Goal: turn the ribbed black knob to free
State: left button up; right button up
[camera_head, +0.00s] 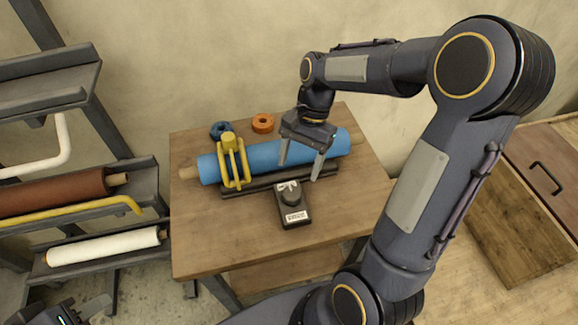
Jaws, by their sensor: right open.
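The ribbed black knob (291,196) sits on top of a small dark box (300,222) with a white label, on the wooden table (210,245). Pale marks show beside the knob at its back. My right gripper (301,171) is open and empty, fingers pointing down, above and just behind the knob, over the front of the blue roll (265,156). It does not appear to touch the knob. My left gripper (80,309) is only partly in view at the bottom left edge, far from the box, and I cannot tell its opening.
A yellow clamp-like frame (231,160) straddles the blue roll, which lies behind a dark bar. A blue ring (220,130) and an orange ring (263,123) lie behind. A rack (145,184) with rolls stands left, a wooden cabinet (520,225) right. The table front is clear.

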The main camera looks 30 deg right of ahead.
aim_at(292, 192)
jog(key=x, duration=0.7)
jog(key=shift+s+f, duration=0.15)
jog(key=shift+f, duration=0.15)
jog(key=shift+c, duration=0.4)
jog(key=shift+a, duration=0.1)
jog(key=c, duration=0.9)
